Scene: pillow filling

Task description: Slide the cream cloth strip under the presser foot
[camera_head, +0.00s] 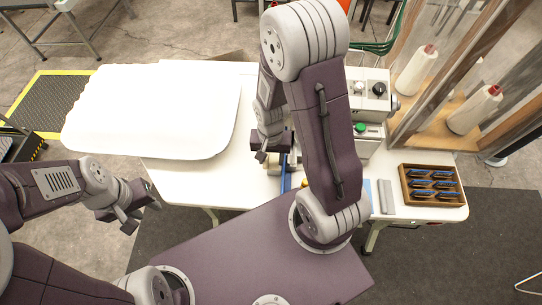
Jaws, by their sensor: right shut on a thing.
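The pale sewing machine (371,103), with dark knobs and a green button, stands on the white table (425,212), partly behind my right arm. Its presser foot is hidden. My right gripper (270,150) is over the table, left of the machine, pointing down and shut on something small. The cream cloth strip cannot be made out clearly; a pale patch at the fingers may be part of it. My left gripper (140,212) is open and empty, off the table's front left edge.
A large white pillow (150,110) covers the table's left side. A wooden tray (432,185) of blue-black pieces and a grey bar (386,196) lie at the right. Thread cones (415,72) stand on a wooden rack behind. A blue strip (283,182) lies near my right gripper.

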